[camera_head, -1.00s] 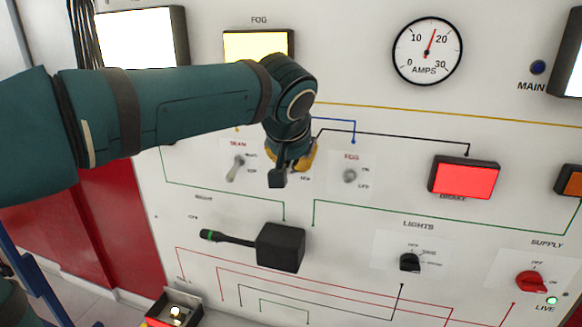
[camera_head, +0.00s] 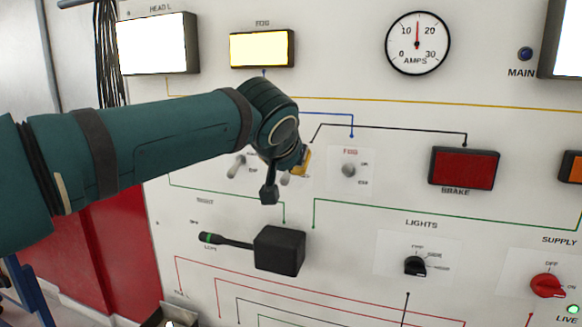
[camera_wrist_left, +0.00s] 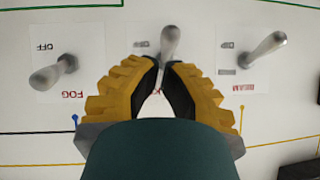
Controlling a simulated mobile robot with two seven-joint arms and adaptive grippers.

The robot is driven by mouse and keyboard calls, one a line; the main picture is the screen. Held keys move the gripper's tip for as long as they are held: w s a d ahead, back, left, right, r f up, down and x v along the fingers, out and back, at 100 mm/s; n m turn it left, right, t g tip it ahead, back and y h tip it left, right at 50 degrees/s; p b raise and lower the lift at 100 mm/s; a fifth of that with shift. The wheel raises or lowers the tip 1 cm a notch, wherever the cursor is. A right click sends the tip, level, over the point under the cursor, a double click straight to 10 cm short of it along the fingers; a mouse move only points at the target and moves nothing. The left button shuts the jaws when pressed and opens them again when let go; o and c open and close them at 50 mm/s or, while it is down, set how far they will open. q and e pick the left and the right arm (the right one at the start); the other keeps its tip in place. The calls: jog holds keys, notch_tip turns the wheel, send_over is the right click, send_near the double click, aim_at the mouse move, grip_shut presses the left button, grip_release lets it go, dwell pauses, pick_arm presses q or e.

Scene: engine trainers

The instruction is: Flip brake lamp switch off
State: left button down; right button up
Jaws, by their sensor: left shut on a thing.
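The brake lamp switch (camera_wrist_left: 168,42) is the middle grey toggle on the white panel in the left wrist view, which looks at the panel upside down. My left gripper (camera_wrist_left: 166,75) has its yellow and black fingers around this toggle and is shut on it. In the head view my left gripper (camera_head: 287,173) is at the panel and hides most of the switch and its label. The brake lamp (camera_head: 464,169) is dark red and unlit at the right. My right gripper is not in view.
The fog switch (camera_head: 349,170) and beam switch (camera_head: 237,166) flank the gripper closely. A black stalk unit (camera_head: 280,250) juts out below. The lights knob (camera_head: 415,265) and red supply knob (camera_head: 548,286) are lower right. The ammeter (camera_head: 417,43) reads about 15.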

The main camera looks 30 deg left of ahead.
pick_arm(q)
jog(key=shift+d+r+p, duration=0.1)
jog(key=shift+r+p, duration=0.4)
jog(key=shift+r, duration=0.4)
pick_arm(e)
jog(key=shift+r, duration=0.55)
